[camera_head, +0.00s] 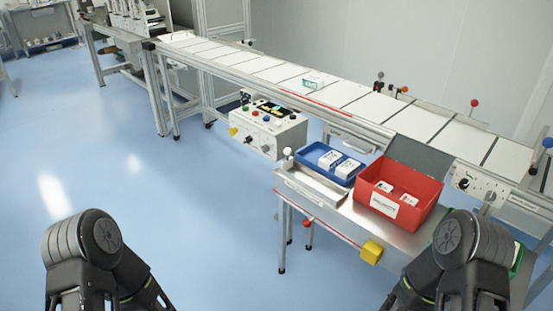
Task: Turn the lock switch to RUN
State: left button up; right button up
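A pale control box (283,133) is mounted under the near side of the conveyor, left of the work table. It has coloured buttons on its sloped top and dark knobs on its front. A second white panel (477,189) sits on the conveyor's side at the right, with a black rotary knob (463,183) and another grey knob (490,196). The lettering is too small to read, so I cannot tell which is the lock switch or where it points. Only dark links of my two arms show at the lower left and lower right. Neither gripper is in view.
A conveyor (365,104) with a small white-green box (314,80) runs along the wall. A metal table (336,211) before it holds a blue tray (313,162) and a red bin (432,218), both containing white packs. The blue floor (130,160) at left is clear.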

aim_at(233, 130)
jog(key=i+j+z, duration=0.15)
jog(key=z, duration=0.65)
jog(key=i+j+z, duration=0.15)
jog(key=j, duration=0.2)
jog(key=i+j+z, duration=0.15)
jog(key=j, duration=0.25)
jog(key=i+j+z, duration=0.15)
jog(key=j, duration=0.2)
jog(key=j+z, duration=0.15)
jog(key=j, duration=0.25)
jog(key=i+j+z, duration=0.15)
jog(key=j, duration=0.7)
jog(key=i+j, duration=0.1)
jog(key=j, duration=0.3)
